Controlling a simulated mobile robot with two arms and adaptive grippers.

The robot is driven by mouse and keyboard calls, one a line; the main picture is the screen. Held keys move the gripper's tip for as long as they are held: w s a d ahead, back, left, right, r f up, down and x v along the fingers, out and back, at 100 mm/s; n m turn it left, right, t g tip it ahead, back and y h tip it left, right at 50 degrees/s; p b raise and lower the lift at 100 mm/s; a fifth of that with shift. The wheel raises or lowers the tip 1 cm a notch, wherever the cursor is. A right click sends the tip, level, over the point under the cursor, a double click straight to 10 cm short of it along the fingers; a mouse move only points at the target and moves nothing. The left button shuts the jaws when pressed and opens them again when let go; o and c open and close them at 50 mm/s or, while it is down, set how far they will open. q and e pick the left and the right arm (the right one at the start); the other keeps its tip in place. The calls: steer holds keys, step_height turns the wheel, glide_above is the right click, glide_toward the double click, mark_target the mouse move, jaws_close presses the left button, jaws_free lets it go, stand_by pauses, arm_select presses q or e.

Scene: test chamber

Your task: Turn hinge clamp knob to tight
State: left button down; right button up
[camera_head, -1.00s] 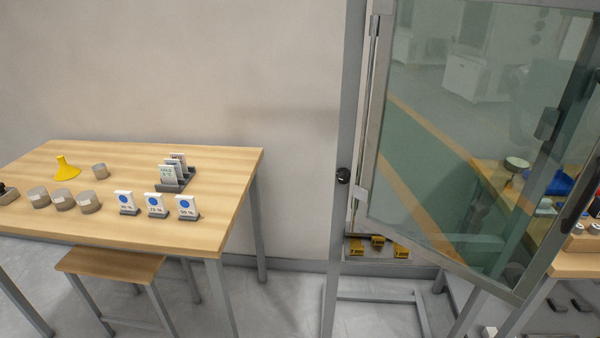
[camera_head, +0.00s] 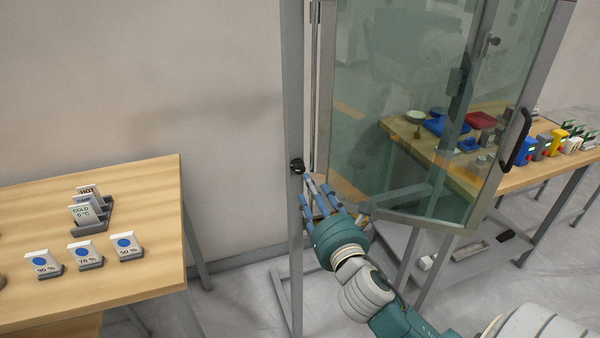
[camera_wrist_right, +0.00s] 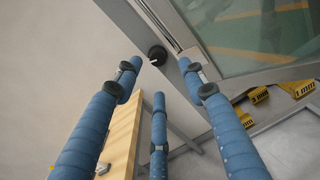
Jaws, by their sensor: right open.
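The hinge clamp knob (camera_head: 297,165) is a small black round knob on the grey door post of the glass chamber. In the right wrist view the knob (camera_wrist_right: 157,55) shows a small white mark and sits beyond the fingertips, between the two outer fingers. My right gripper (camera_head: 319,192) is open, its blue fingers just below and right of the knob in the head view. The right gripper (camera_wrist_right: 157,85) is empty and appears apart from the knob. My left gripper is in no view.
The glass door (camera_head: 400,110) stands open at the right, with a black handle (camera_head: 517,138). A wooden table (camera_head: 140,190) with label cards is at left. Another table (camera_head: 545,175) with coloured items is behind the door. Yellow blocks (camera_wrist_right: 297,88) lie inside the chamber.

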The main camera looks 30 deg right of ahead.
mark_target(300, 171)
steer(key=x, duration=0.2)
steer(key=p+x, duration=0.1)
steer(key=x, duration=0.3)
steer(key=shift+w+a, duration=0.15)
steer(key=shift+a, duration=0.15)
steer(key=shift+w+d+f, duration=0.1)
steer(key=shift+w+d, duration=0.15)
steer(key=shift+w, duration=0.2)
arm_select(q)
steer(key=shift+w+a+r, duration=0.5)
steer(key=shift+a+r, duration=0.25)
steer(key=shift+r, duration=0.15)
arm_select(e)
jaws_close()
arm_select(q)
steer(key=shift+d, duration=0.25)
